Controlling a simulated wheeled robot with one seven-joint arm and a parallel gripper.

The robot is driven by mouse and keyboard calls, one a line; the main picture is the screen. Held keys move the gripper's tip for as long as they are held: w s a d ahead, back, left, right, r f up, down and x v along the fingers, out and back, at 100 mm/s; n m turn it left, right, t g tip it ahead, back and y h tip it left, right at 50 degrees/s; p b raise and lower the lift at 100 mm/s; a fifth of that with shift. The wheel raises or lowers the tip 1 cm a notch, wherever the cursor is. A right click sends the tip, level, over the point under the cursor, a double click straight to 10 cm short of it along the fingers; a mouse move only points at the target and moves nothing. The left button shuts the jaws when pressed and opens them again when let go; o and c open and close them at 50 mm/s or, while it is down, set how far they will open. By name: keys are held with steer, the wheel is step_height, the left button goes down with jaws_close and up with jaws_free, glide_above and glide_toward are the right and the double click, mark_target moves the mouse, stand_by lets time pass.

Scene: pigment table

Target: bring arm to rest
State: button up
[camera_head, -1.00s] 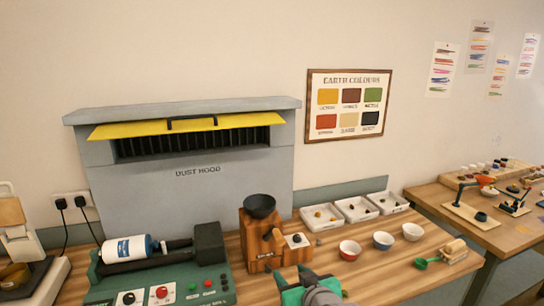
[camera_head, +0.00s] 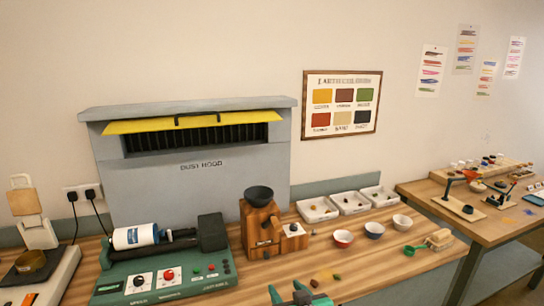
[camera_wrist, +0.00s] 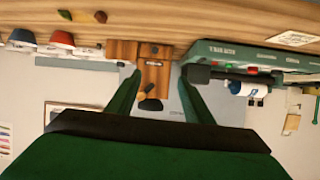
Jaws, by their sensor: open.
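My gripper (camera_head: 294,294) shows at the bottom edge of the head view, its green fingertips just in front of the table's middle. In the wrist view my gripper (camera_wrist: 158,85) has its two green fingers apart with nothing held between them. The wrist picture is upside down, with the table (camera_wrist: 170,12) along its top. The wooden mill (camera_head: 260,228) with its dark bowl stands behind my gripper and also shows between the fingers in the wrist view (camera_wrist: 153,65). The rest of my arm is out of the head view.
The green roller machine (camera_head: 165,282) stands left of the mill. Red (camera_head: 343,238), blue (camera_head: 374,230) and white (camera_head: 401,222) bowls and a green scoop (camera_head: 410,250) stand to the right. Several small pigment lumps (camera_head: 325,279) lie near my gripper. The dust hood (camera_head: 190,185) rises behind.

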steer(key=s+a+f+m+t+h, duration=0.1)
steer(key=s+a+f+m+h, duration=0.2)
steer(key=s+f, duration=1.6)
steer(key=s+r+t, duration=0.2)
steer(key=s, duration=2.3)
steer(key=shift+a+r+h, duration=0.2)
steer(key=shift+a+h, duration=0.2)
steer(key=shift+a, duration=0.05)
